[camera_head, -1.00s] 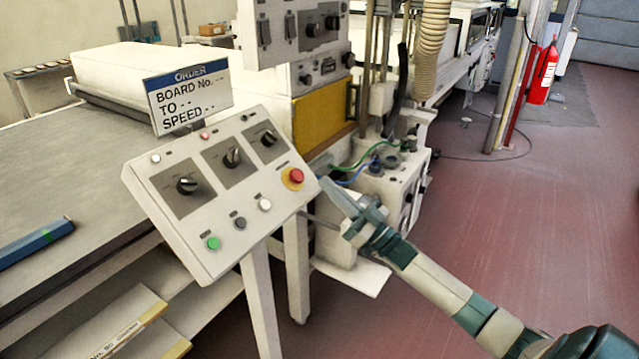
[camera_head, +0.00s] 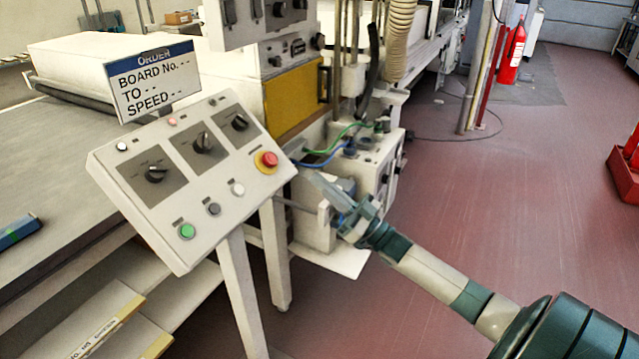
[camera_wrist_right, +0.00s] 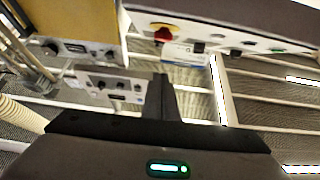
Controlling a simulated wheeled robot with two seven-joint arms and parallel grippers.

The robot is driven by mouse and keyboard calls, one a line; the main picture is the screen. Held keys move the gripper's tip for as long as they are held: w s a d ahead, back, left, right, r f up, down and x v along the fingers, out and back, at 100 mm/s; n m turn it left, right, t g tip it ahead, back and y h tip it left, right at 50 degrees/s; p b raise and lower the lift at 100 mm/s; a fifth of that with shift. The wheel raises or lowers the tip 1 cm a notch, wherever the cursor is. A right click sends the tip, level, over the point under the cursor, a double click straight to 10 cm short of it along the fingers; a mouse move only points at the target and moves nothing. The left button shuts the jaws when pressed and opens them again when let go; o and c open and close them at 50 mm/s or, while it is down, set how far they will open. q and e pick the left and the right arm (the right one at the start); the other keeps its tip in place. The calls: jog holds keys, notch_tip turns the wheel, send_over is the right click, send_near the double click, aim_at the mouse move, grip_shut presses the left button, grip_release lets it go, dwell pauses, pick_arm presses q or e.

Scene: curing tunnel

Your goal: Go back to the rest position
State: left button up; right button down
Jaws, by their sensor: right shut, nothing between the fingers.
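My right gripper (camera_head: 322,190) is shut and empty. In the head view its arm comes in from the lower right, and its fingertips are just right of the control panel (camera_head: 215,224), near the red emergency button (camera_head: 266,161), apart from it as far as I can tell. In the right wrist view the closed dark fingers (camera_wrist_right: 160,98) point up the picture, and the red button (camera_wrist_right: 164,33) shows beyond them at the top. My left gripper is not in view.
The order sign (camera_head: 154,85) stands behind the panel. A grey table (camera_head: 60,165) is at left, with shelves below. A machine with a yellow door (camera_head: 293,101) and cables is behind the gripper. Red floor (camera_head: 520,190) at right is open, with a fire extinguisher (camera_head: 511,55) beyond.

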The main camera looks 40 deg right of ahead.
jog(key=s+a+f+m+g+h, duration=0.1)
jog(key=s+a+f+g+h, duration=0.15)
jog(key=f, duration=1.05)
jog(key=s+a+f+m+g+h, duration=0.2)
jog(key=a+f+h, duration=0.1)
jog(key=f, duration=1)
jog(key=s+a+f+m+g+h, duration=0.1)
jog(key=s+a+f+g+h, duration=0.15)
jog(key=f, duration=1.05)
jog(key=s+a+f+n+g, duration=0.1)
jog(key=s+a+f+g, duration=0.3)
jog(key=s+a+f, duration=0.6)
jog(key=s+a+f+g, duration=0.4)
jog(key=s+a+f, duration=0.6)
jog(key=s+f, duration=0.5)
jog(key=shift+f+n+g, duration=0.15)
jog(key=shift+n+g, duration=0.15)
jog(key=shift+n, duration=0.1)
